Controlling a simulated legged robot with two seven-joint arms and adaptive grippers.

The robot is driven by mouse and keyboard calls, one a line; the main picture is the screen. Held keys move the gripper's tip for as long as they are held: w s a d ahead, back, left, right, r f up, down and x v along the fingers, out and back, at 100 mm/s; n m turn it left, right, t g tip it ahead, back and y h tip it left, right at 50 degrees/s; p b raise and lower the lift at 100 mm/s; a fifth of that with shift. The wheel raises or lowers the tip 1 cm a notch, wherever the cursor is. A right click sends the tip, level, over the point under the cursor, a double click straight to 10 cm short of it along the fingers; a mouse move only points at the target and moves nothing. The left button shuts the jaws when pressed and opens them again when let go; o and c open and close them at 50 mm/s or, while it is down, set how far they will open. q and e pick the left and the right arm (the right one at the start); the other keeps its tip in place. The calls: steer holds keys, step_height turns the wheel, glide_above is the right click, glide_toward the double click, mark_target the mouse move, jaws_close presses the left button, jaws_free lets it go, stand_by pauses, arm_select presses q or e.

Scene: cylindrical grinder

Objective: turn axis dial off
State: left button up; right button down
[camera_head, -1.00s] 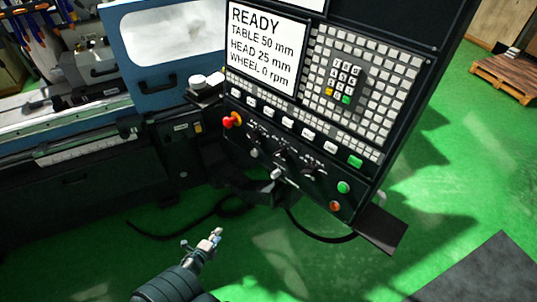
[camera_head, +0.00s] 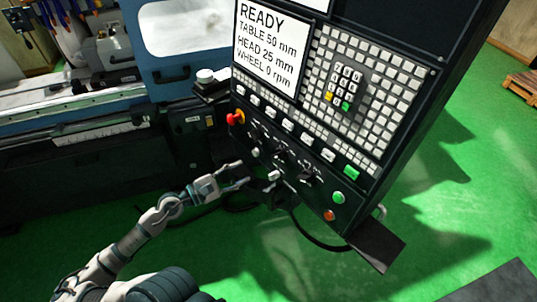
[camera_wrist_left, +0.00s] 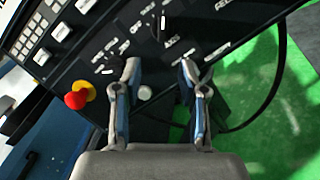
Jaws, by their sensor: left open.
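The control panel (camera_head: 318,110) carries a row of dark dials below its keys. In the left wrist view a dark dial (camera_wrist_left: 160,26) with a light mark stands just beyond my fingertips, beside small lettering that seems to read AXIS; its exact setting is too small to read. My left gripper (camera_head: 243,176) is at the panel's lower left edge in the head view. In the wrist view its two fingers (camera_wrist_left: 158,72) are spread apart with nothing held. A round pale knob (camera_wrist_left: 145,92) shows between the fingers; I cannot tell whether they touch it. My right gripper is out of view.
A red emergency knob (camera_head: 236,118) sits at the panel's left, with green (camera_head: 338,198) and orange (camera_head: 329,215) buttons at its lower right. A dark ledge (camera_head: 376,247) juts out below. A cable hangs under the panel.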

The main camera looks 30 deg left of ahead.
mark_target(274, 158)
arm_select(q)
steer(key=p+x, duration=0.2)
steer(key=x, duration=0.1)
steer(key=p+x, duration=0.2)
steer(key=x, duration=0.1)
steer(key=d+p+x, duration=0.1)
steer(key=x, duration=0.2)
steer(key=shift+w+d+r+p, duration=0.1)
steer(key=shift+d+r+p, duration=0.05)
steer(key=shift+r+p, duration=0.25)
steer(key=shift+w+d, duration=0.1)
steer(key=shift+w, duration=0.25)
steer(key=shift+w+f+p, duration=0.15)
steer(key=shift+w+p, duration=0.15)
steer(key=shift+p, duration=0.15)
steer(key=shift+w+a+f, duration=0.2)
steer(key=shift+w, duration=0.1)
steer(key=shift+f, duration=0.1)
steer(key=shift+d, duration=0.3)
jaws_close()
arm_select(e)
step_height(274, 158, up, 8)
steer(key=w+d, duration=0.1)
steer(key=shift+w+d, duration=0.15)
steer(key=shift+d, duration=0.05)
